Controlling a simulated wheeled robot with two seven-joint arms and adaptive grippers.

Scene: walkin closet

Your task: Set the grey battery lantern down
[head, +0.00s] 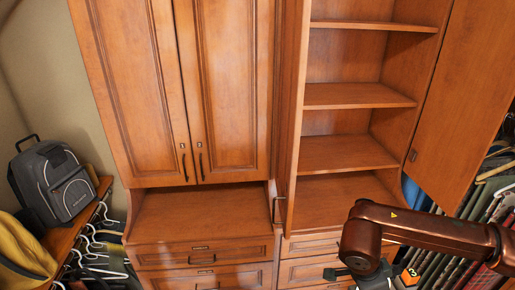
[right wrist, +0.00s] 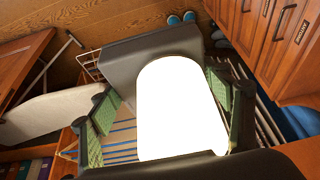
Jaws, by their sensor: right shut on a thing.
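The grey battery lantern (right wrist: 130,66) is in the right wrist view, with a dark grey end and a bright white glowing cylinder. My right gripper (right wrist: 165,112) has its green-padded fingers on either side of the lantern and is shut on it. In the head view the right gripper (head: 372,276) shows only partly at the bottom edge, below my arm, and the lantern cannot be made out there. What is directly under the lantern is hard to tell. My left gripper is not in view.
An open cabinet with bare shelves (head: 350,153) stands behind my right arm, its door (head: 465,95) swung out right. A bare counter (head: 200,213) is left of it. A backpack (head: 55,182) sits far left. Blue slippers (right wrist: 181,18) lie on the wooden floor.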

